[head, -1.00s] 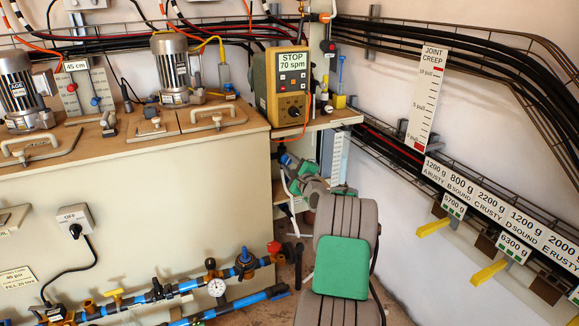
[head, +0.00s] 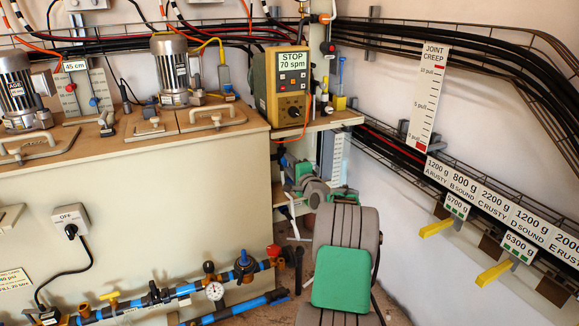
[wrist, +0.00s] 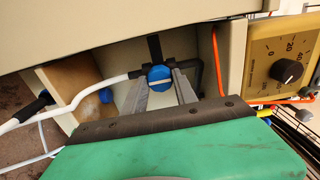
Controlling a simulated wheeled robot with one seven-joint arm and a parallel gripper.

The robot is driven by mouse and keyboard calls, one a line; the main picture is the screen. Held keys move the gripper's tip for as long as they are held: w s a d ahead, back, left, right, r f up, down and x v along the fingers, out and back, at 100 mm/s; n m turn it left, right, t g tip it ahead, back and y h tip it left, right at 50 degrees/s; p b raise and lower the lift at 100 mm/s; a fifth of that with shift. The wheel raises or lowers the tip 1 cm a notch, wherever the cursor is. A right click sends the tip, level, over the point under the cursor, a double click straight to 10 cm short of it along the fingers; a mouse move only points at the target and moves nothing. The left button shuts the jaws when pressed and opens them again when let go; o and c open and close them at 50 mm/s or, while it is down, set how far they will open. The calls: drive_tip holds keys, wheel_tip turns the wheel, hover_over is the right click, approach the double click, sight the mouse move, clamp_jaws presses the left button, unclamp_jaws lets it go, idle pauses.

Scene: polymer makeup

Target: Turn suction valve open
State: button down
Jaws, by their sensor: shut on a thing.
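A round blue valve knob (wrist: 159,74) with a pale line across its face sits on a dark fitting in the wrist view. A white hose runs into this fitting from the left. My gripper (wrist: 160,78) has its two grey fingers on either side of the knob and is shut on it. The lower part of the fitting is hidden behind the fingers and the gripper body. In the head view my wrist is beside the bench end below the pump box, and the fingertips and this knob cannot be made out clearly.
The pump box (head: 281,86) reading "STOP 70 spm" stands above; its dial (wrist: 287,71) is right of my gripper in the wrist view. An orange cable (wrist: 216,62) hangs close by. Blue pipework with a gauge (head: 215,291) runs low along the bench front.

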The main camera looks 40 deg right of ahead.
drive_tip(key=c, duration=1)
unclamp_jaws()
drive_tip(key=shift+o, duration=0.2)
drive_tip(key=p+v, duration=0.2)
drive_tip(key=v, duration=0.6)
drive_tip(key=shift+w, duration=0.1)
